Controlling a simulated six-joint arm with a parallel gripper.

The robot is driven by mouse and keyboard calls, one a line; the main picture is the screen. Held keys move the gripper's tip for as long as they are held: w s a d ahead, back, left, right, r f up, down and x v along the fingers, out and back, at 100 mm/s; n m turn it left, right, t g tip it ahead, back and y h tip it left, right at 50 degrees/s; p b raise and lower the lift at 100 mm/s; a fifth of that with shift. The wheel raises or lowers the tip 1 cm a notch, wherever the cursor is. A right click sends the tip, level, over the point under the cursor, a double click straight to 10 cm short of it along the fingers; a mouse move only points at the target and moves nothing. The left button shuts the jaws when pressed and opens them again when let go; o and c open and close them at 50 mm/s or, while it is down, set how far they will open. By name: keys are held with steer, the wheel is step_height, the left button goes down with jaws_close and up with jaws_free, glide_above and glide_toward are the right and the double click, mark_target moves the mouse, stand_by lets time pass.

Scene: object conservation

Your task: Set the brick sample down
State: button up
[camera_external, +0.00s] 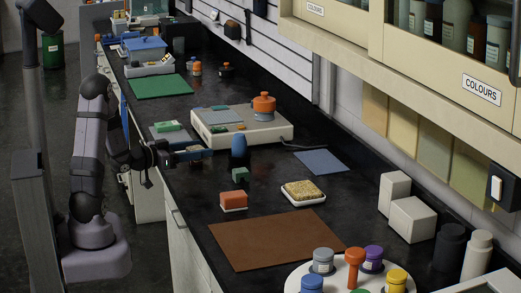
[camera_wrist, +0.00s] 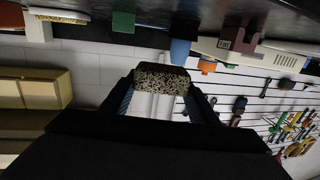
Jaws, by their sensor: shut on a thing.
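My gripper (camera_external: 205,152) is over the counter's left edge, just left of the blue cone-shaped thing (camera_external: 239,146). In the wrist view my gripper (camera_wrist: 160,95) is shut on a speckled, dark-and-cream block (camera_wrist: 160,78) with a brown face. The block is hard to make out in the external view.
A green block (camera_external: 240,175) and a speckled slab (camera_external: 303,190) on a white tray stand nearby. A pale flat unit (camera_external: 270,133) with an orange-topped pot (camera_external: 264,103) is behind. A brown mat (camera_external: 275,240) and a grey-blue mat (camera_external: 321,161) lie bare.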

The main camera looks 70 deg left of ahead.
mark_target(195, 178)
steer(key=shift+f, duration=3.15)
steer(key=shift+f+b, duration=0.25)
steer(key=shift+b, duration=0.15)
steer(key=o, duration=1.2)
steer(key=shift+c, duration=0.2)
steer(key=shift+s, duration=0.45)
steer(key=v, duration=0.5)
steer(key=shift+s+d+r, duration=0.15)
steer(key=shift+d+r, duration=0.15)
steer(key=shift+r, duration=0.05)
steer(key=shift+o, duration=0.6)
steer(key=shift+s+d, duration=0.15)
steer(key=shift+s, duration=0.35)
